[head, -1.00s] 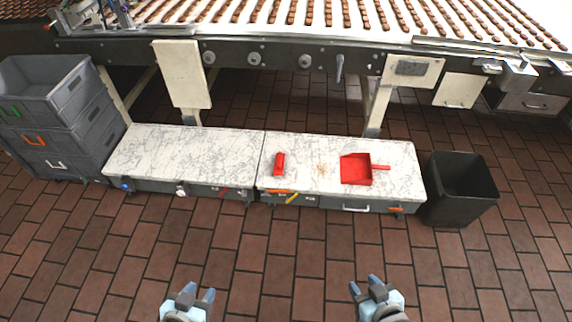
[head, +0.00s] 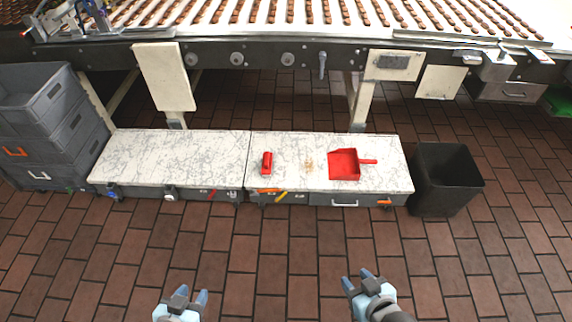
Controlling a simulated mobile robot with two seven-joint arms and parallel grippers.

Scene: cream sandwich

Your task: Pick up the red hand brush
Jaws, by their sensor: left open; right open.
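The red hand brush (head: 267,163) lies on the right half of the low marble-topped bench, left of a small patch of crumbs (head: 309,166). A red dustpan (head: 343,165) lies to the right of the crumbs, its handle pointing right. My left gripper (head: 188,298) is open and empty over the floor at the bottom of the view, short of the bench. My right gripper (head: 356,284) is also open and empty over the floor, to the right. Both are well apart from the brush.
The marble bench (head: 180,155) stands below a conveyor with rows of biscuits (head: 290,12). Stacked grey crates (head: 45,120) stand at the left. A black bin (head: 444,180) stands at the bench's right end. The tiled floor in front is clear.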

